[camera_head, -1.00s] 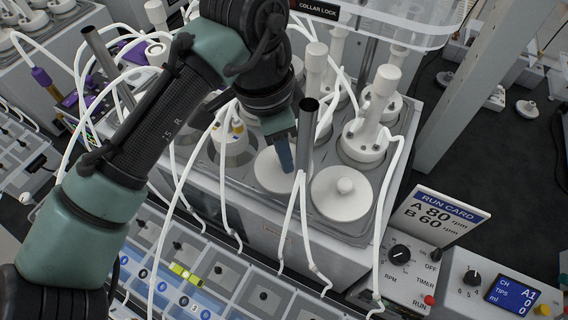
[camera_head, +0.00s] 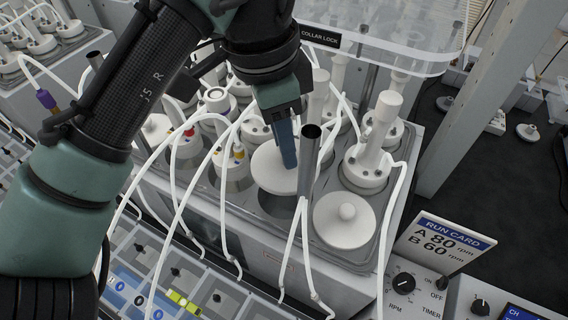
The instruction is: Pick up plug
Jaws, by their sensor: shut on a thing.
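My gripper (camera_head: 287,150) is shut on a white disc-shaped plug (camera_head: 268,173) in the bath unit. Its knob is hidden behind the blue-grey finger. The plug is raised a little, and a dark round opening (camera_head: 274,204) shows just below it in the picture. A second white plug (camera_head: 341,222) with a round knob sits in the front right position of the unit.
A dark metal post (camera_head: 308,165) stands close to the right of my gripper. White tubes (camera_head: 297,240) hang in front. Capped reactors (camera_head: 367,165) stand around the opening. A clear shelf (camera_head: 390,45) marked COLLAR LOCK is above. A run card (camera_head: 440,245) stands at the right.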

